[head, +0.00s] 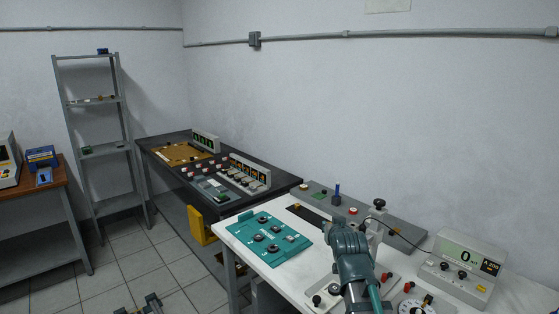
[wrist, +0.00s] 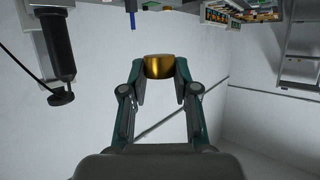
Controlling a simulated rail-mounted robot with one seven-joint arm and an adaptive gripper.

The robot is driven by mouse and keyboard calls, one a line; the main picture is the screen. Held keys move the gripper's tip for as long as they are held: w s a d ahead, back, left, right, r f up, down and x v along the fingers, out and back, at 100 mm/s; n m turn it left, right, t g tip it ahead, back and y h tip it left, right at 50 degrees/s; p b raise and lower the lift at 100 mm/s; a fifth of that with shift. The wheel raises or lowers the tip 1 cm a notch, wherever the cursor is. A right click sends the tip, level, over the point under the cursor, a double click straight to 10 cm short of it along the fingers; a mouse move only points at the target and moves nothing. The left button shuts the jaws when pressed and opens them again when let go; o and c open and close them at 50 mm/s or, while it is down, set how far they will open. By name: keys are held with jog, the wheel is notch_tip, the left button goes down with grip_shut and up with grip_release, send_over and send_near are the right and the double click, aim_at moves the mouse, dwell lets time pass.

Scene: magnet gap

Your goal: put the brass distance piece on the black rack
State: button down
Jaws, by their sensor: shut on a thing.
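My gripper (wrist: 160,78) is shut on the brass distance piece (wrist: 159,66), a short gold-coloured cylinder between the two fingertips in the wrist view. It is held clear, with the pale wall behind it. In the head view my arm reaches over the white table (head: 262,262), and its links hide the gripper and the piece. A dark, narrow strip (head: 312,214) with a small brass-coloured spot lies behind the teal board; it may be the black rack, but it is too small to tell.
A teal board (head: 268,238) with dark round parts lies left of my arm. A grey plate with a blue post (head: 337,192) lies behind. A meter (head: 466,266) stands further right.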

jog(key=shift+w+d+r, duration=0.15)
jog(key=shift+d+r, duration=0.1)
jog(key=shift+r, duration=0.05)
jog(key=s+a+f+m+g+h, duration=0.1)
jog(key=s+a+f+m+h, duration=0.45)
jog(key=s+f, duration=0.2)
jog(key=s+r+m+g+h, duration=0.1)
jog(key=s+m+g+h, duration=0.1)
jog(key=s, duration=0.4)
jog(key=s+r+m+g+h+b, duration=0.1)
jog(key=s+r+m+g+h, duration=0.1)
jog(key=s, duration=0.4)
jog(key=shift+s+r+m+g+h, duration=0.2)
jog(key=shift+s+m+g+h, duration=0.15)
jog(key=shift+m+g+h, duration=0.5)
jog(key=shift+w+d, duration=0.15)
